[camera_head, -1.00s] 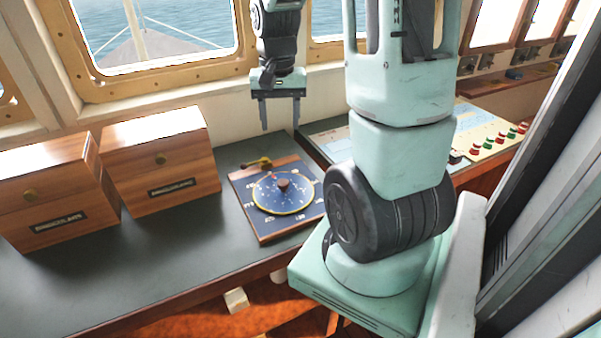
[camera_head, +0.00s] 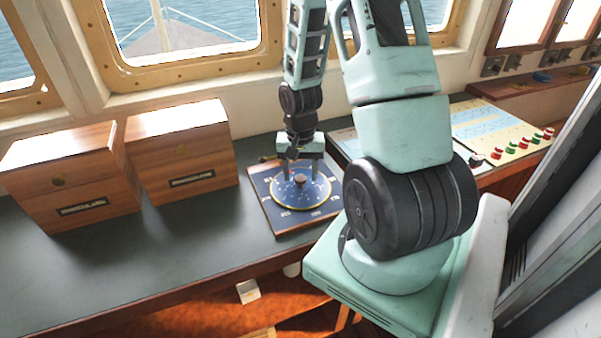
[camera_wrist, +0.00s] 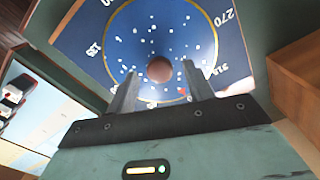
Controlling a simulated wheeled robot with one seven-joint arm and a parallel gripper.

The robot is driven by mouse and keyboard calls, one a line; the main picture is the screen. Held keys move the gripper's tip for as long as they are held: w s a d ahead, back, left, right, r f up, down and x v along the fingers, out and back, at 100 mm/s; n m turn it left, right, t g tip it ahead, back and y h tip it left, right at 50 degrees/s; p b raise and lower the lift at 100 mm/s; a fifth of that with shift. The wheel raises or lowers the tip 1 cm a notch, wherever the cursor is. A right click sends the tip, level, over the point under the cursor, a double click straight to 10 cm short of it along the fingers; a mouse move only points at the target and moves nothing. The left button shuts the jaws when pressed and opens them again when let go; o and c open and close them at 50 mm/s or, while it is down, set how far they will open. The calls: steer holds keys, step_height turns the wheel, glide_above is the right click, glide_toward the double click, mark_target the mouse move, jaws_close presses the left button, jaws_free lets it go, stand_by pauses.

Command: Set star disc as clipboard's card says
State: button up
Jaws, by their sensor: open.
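The star disc (camera_head: 284,194) is a round dark blue dial with white star dots and a yellow rim, set on a blue board (camera_head: 268,214) with white degree numbers. A brown knob (camera_head: 299,181) stands at its centre; the knob also shows in the wrist view (camera_wrist: 159,69). My gripper (camera_head: 301,176) points down over the disc, its fingers apart on either side of the knob. In the wrist view my gripper (camera_wrist: 160,88) is open, and I cannot tell whether a finger touches the knob. No clipboard or card can be made out.
Two wooden boxes (camera_head: 70,185) and (camera_head: 180,160) with dark labels stand to the left on the dark counter (camera_head: 150,245). A console with red and green buttons (camera_head: 510,140) is at the right. The counter's front left is clear.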

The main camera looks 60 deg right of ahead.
steer(key=shift+f, duration=0.45)
jaws_close()
steer(key=shift+w, duration=0.1)
